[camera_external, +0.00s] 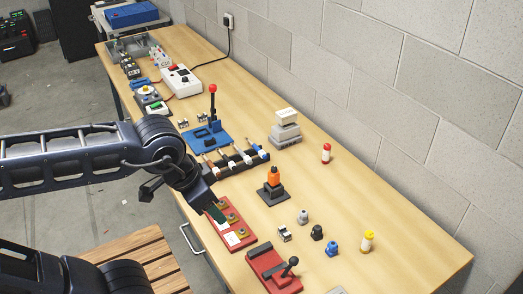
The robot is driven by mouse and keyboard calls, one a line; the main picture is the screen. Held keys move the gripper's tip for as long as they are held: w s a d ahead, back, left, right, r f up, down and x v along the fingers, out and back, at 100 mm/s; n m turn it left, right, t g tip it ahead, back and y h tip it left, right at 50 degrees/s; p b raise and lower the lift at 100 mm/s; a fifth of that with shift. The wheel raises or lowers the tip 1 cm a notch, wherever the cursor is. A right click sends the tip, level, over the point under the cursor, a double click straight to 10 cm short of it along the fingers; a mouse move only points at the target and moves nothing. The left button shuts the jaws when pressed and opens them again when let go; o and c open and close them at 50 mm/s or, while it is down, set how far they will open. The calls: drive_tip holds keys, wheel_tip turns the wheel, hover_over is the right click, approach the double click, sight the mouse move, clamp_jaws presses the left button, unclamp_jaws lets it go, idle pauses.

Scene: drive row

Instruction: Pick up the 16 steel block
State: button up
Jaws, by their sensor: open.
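No number 16 can be read on any block. A small grey, steel-looking block (285,233) with dark parts lies on the bench right of the red board. Two similar small blocks, a left one (183,124) and a right one (202,117), lie farther back near the blue base. Which of them is the 16 steel block, I cannot tell. My gripper (215,212) hangs from the dark arm over the red board, pointing down. It is open, apart from the small grey blocks, and its fingers are partly hidden by the wrist.
The red board (239,238) lies under my gripper. An orange-topped post (273,184), a red lever unit (272,268) and several small knobs stand near the small block. A rack (238,163) stands behind.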

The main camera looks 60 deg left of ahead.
drive_tip(key=n+g+h, duration=0.2)
drive_tip(key=n+g, duration=0.3)
drive_tip(key=n, duration=1.2)
hover_over(284, 233)
wheel_tip(284, 233, down, 23)
drive_tip(key=shift+n, duration=0.3)
drive_tip(key=f, duration=0.3)
drive_tip(key=w+f, duration=0.1)
drive_tip(key=f, duration=0.1)
drive_tip(key=shift+f, duration=0.35)
drive_tip(key=shift+s+f, duration=0.2)
drive_tip(key=shift+f, duration=1.15)
drive_tip(key=shift+s+f, duration=0.2)
drive_tip(key=shift+f, duration=1.1)
clamp_jaws()
